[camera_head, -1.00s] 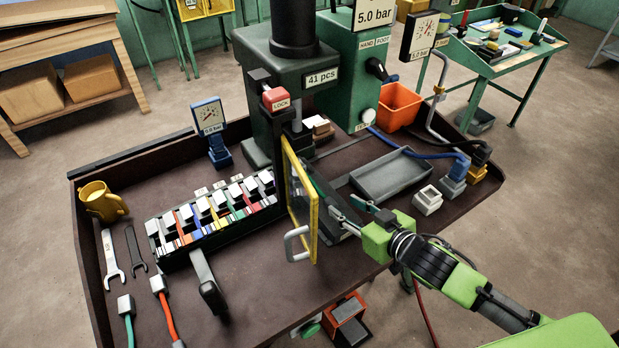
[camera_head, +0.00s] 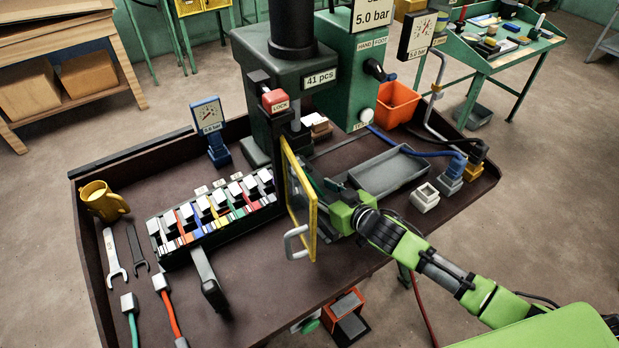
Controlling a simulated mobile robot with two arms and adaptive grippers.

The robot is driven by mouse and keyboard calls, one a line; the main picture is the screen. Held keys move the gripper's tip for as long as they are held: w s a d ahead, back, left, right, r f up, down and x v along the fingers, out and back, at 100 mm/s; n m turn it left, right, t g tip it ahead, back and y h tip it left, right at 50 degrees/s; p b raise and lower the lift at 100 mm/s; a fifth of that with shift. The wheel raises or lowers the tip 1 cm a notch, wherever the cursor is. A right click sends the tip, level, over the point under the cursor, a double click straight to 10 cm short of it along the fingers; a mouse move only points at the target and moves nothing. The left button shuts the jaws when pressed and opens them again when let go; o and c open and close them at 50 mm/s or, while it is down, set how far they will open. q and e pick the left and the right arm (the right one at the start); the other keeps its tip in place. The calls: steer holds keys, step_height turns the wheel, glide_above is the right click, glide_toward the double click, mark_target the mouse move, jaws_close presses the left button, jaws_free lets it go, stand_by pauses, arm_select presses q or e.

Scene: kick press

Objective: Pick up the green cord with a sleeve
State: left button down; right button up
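A green cord (camera_head: 132,328) with a pale grey block-shaped sleeve (camera_head: 128,301) on its end lies at the front left of the bench; its lower part runs out of the picture. My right gripper (camera_head: 326,197) reaches in from the right, beside the press behind the yellow-framed guard (camera_head: 311,222), far from that cord. The guard partly hides its fingers, so I cannot tell its opening or whether it holds anything. My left gripper is not in view.
A red cord (camera_head: 168,308) with a similar end lies right of the green one. Spanners (camera_head: 113,256) and a yellow mug (camera_head: 101,201) are at left. A rack (camera_head: 212,224) of coloured pieces fills the middle. A grey tray (camera_head: 402,176) lies beyond my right gripper.

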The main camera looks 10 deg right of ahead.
steer(key=shift+c, duration=1.2)
jaws_close()
steer(key=shift+r, duration=0.6)
step_height(320, 180, up, 2)
steer(key=shift+r+b, duration=0.2)
steer(key=shift+b, duration=0.15)
steer(key=s+d+b, duration=0.1)
steer(key=s+d, duration=0.1)
steer(key=s, duration=0.3)
steer(key=s+d, duration=0.1)
steer(key=s, duration=0.4)
steer(key=s+d+b, duration=0.1)
steer(key=s+d, duration=0.1)
steer(key=s, duration=0.3)
steer(key=shift+s+d+f+b, duration=0.15)
steer(key=shift+s+d+b, duration=0.1)
steer(key=shift+d+b, duration=0.1)
steer(key=shift+s+d, duration=0.25)
steer(key=shift+s, duration=0.5)
